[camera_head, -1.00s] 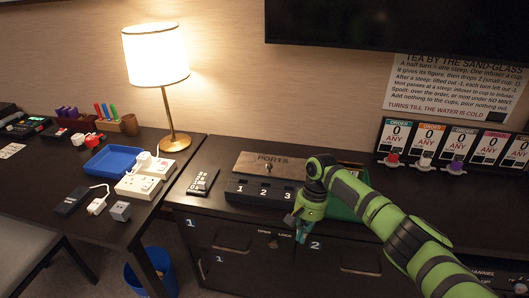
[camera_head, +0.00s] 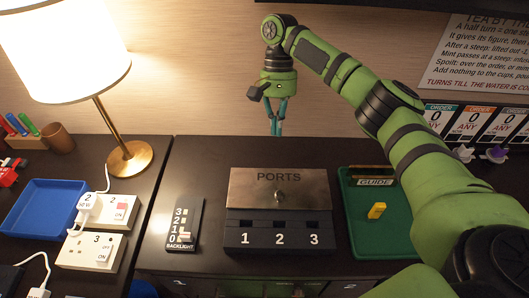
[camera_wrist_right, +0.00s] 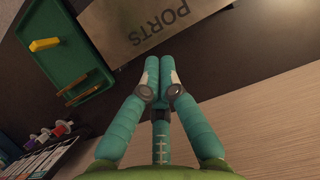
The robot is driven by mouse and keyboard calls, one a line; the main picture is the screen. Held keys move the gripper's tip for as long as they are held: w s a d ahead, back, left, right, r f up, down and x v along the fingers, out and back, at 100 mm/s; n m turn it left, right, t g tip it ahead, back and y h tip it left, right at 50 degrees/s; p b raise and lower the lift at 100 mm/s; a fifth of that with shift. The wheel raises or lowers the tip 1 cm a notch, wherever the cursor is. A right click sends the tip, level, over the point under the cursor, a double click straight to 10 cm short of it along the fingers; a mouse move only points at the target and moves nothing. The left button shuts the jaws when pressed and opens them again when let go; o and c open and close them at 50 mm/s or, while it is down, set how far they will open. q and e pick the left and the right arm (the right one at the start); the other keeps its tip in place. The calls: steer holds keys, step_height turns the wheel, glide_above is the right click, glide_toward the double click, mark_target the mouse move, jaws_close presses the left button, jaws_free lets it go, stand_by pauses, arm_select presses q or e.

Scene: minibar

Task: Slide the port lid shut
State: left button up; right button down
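The port lid (camera_head: 255,196) is a brown metallic plate marked PORTS with a small round knob (camera_head: 280,195). It lies on the back part of the dark port box (camera_head: 278,249), whose front face is numbered 1, 2, 3. Dark openings show along the lid's front edge, above the numbers. The lid also shows, turned, in the right wrist view (camera_wrist_right: 140,30). My right gripper (camera_head: 277,133) is raised behind the lid near the wall, pointing down, apart from it. Its fingertips are together with nothing between them in the wrist view (camera_wrist_right: 159,62). My left gripper is out of view.
A green tray (camera_head: 351,228) with a yellow piece (camera_head: 377,210) and a GUIDE card stands right of the box. A backlight slider panel (camera_head: 186,224) lies to the left. A lamp (camera_head: 130,158) stands back left. My right arm spans the right side.

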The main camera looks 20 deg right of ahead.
glide_above(276, 187)
steer(key=w+d, duration=0.2)
steer(key=w, duration=0.2)
steer(key=f, duration=0.9)
steer(key=shift+s, duration=0.2)
steer(key=s, duration=0.1)
steer(key=s+a+p, duration=0.1)
steer(key=shift+s+a+r+p, duration=0.15)
steer(key=shift+s+r+p, duration=0.05)
steer(key=shift+s+p, duration=0.1)
steer(key=shift+s+a+f, duration=0.15)
steer(key=shift+s+a, duration=0.1)
steer(key=shift+s, duration=0.2)
